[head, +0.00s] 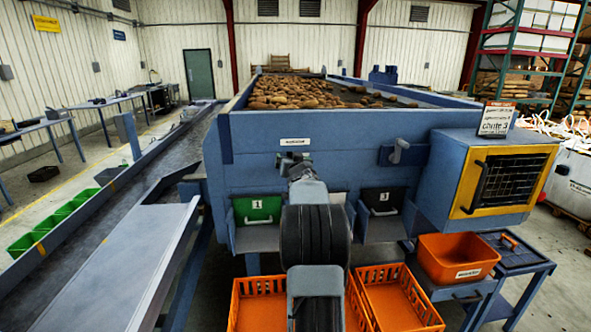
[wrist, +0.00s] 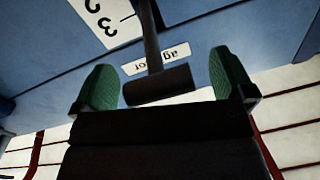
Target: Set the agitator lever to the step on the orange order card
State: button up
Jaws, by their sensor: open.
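The agitator lever (wrist: 160,85), a dark shaft with a crossbar handle, shows in the wrist view. My gripper (wrist: 168,90) is open, its green fingers on either side of the handle with a gap at each side. The wrist view is upside down: a white scale plate (wrist: 108,20) with digits 3 and 2 and the agitator label (wrist: 158,58) are beside the shaft. The lever's step cannot be read. In the head view my gripper (head: 293,160) hides the lever. The order card (head: 497,118) with an orange top stands on the blue cabinet; only "chute 3" is partly readable.
Below are a green chute flap marked 1 (head: 257,210) and a black flap marked 3 (head: 382,201). Orange crates (head: 405,300) stand under them. A yellow-framed grille (head: 508,180) is at right.

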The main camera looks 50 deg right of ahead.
jog(key=b+v, duration=0.3)
jog(key=v, duration=1)
jog(key=shift+b, duration=0.35)
jog(key=shift+a, duration=0.1)
